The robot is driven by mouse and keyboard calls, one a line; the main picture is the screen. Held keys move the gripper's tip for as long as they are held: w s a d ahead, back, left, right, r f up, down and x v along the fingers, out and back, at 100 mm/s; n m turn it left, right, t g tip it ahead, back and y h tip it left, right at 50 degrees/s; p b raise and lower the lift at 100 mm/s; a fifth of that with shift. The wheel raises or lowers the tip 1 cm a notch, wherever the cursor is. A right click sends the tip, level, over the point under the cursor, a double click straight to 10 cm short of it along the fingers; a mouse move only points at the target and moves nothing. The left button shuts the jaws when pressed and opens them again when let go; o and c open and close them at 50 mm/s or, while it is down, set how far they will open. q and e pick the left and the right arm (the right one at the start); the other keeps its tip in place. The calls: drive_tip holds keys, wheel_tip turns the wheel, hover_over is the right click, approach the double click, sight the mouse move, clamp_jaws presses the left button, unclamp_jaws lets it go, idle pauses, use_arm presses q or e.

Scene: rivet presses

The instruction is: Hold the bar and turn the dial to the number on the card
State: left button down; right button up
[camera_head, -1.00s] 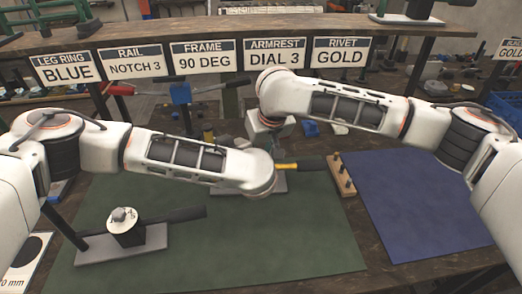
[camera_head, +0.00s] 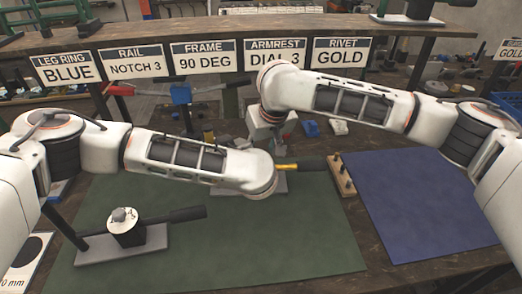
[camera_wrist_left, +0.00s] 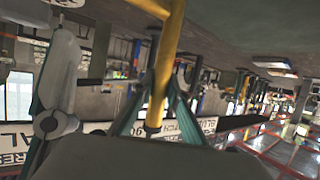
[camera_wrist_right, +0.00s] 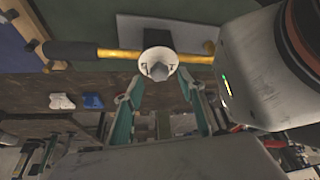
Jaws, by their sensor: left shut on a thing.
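The card (camera_head: 276,56) reads ARMREST DIAL 3. The far press has a yellow bar (camera_head: 286,167) with a black handle, over a pale base (camera_head: 277,187). In the right wrist view its dial (camera_wrist_right: 159,64) is a white cup with a grey knob in the middle, and the bar (camera_wrist_right: 115,54) passes behind it. My left gripper (camera_wrist_left: 157,100) is shut on the yellow bar (camera_wrist_left: 168,50); the forearm hides it in the head view. My right gripper (camera_wrist_right: 161,83) is open, its teal fingertips spread just below the dial. The dial's number cannot be read.
A second press (camera_head: 125,228) with a dark bar stands front left on the green mat (camera_head: 230,255). A wooden peg block (camera_head: 342,175) stands right of the far press, beside the blue mat (camera_head: 420,205). More cards hang along the shelf (camera_head: 200,30).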

drive_tip(key=v, duration=1)
drive_tip(key=shift+r, duration=0.15)
drive_tip(key=w+d+n+g+y, duration=0.3)
drive_tip(key=w+n+g, duration=0.35)
drive_tip(key=n, duration=1.15)
drive_tip(key=shift+t, duration=0.45)
drive_tip(key=x, duration=1.1)
drive_tip(key=shift+w+d+f, duration=0.1)
drive_tip(key=shift+d+f, duration=0.1)
drive_tip(key=shift+f, duration=0.3)
drive_tip(key=shift+c, duration=0.3)
drive_tip(key=c, duration=1)
